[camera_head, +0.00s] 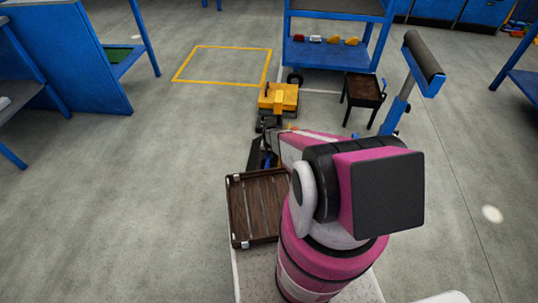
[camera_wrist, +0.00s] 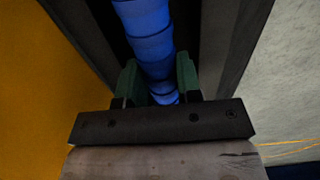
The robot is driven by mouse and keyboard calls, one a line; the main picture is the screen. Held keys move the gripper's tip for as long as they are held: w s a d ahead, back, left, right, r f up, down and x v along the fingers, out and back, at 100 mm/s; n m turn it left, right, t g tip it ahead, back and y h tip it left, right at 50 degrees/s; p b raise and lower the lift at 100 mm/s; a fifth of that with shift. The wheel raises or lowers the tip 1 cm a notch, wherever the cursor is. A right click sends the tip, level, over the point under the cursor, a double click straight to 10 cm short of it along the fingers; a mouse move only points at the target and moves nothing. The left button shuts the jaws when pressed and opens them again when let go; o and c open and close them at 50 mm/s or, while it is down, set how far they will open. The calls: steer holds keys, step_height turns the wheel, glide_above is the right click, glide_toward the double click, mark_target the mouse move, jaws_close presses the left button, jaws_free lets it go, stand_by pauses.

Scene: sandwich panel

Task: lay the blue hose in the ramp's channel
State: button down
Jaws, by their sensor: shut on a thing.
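The blue hose (camera_wrist: 147,30) is a ribbed tube running down the wrist view between the two green fingers of my gripper (camera_wrist: 157,86). My gripper is shut on the hose. Grey side walls of the ramp (camera_wrist: 228,45) stand left and right of the hose, with a dark channel between them. The hose lies along the line of this channel; whether it touches the floor of it cannot be told. In the head view a bit of the hose (camera_head: 266,158) shows beside the dark ramp (camera_head: 255,150), left of my arm. My arm hides much there.
A yellow machine (camera_head: 278,97) stands just beyond the ramp. A brown slatted tray (camera_head: 231,205) is near me. A small dark table (camera_head: 364,89) and a blue stand with a grey roller (camera_head: 424,60) are to the right. Open floor lies left.

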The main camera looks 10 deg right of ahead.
stand_by(0.3)
steer(key=c, duration=0.7)
jaws_free()
step_height(320, 180, up, 11)
steer(key=shift+f, duration=0.1)
